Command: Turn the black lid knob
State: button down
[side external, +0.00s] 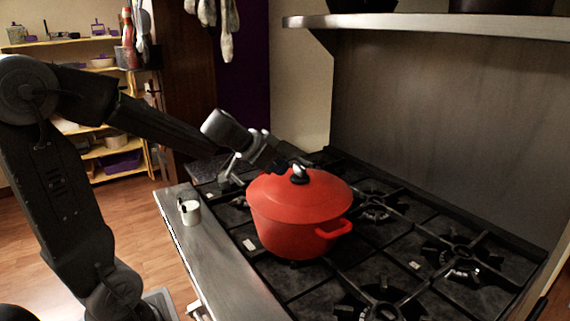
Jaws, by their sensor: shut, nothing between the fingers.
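The black lid knob (299,174) sits at the middle of the red lid (315,188), with a light highlight on its top. The lid is on a red pot (290,229), which stands upright on the stove. A red side handle (337,230) sticks out at the pot's lower right. My gripper (286,168) is shut and empty. It reaches in from the left over the lid's far left edge, close beside the knob. I cannot tell whether the fingertips touch the knob or the lid.
The black stove grates (375,205) spread around the pot and are otherwise empty. A small white cup (190,212) stands on the steel counter edge (225,270) at the left. A steel shelf (430,24) overhangs the back. Wooden shelves (115,172) stand far left.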

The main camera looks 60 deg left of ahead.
jog(key=shift+w, duration=0.95)
jog(key=shift+w+a+m+h, duration=0.1)
jog(key=shift+a+m+h, duration=0.1)
jog(key=shift+m+h, duration=0.5)
jog(key=m, duration=0.1)
jog(key=m+h, duration=0.1)
jog(key=a+m+g+h, duration=0.1)
jog(key=shift+w, duration=0.3)
jog(key=m+g+h, duration=0.1)
jog(key=m, duration=0.1)
jog(key=w+m+g+h, duration=0.1)
jog(key=m, duration=0.1)
jog(key=m+g+h, duration=0.1)
jog(key=shift+w+a+m+h, duration=0.25)
jog(key=shift+a+m+h, duration=0.05)
jog(key=shift+m+h, duration=0.1)
jog(key=m+g, duration=0.1)
jog(key=w+m+g+h, duration=0.1)
jog(key=m, duration=0.1)
jog(key=m+g, duration=0.2)
jog(key=shift+w+h, duration=0.3)
jog(key=shift+w+d, duration=0.25)
jog(key=shift+w, duration=0.15)
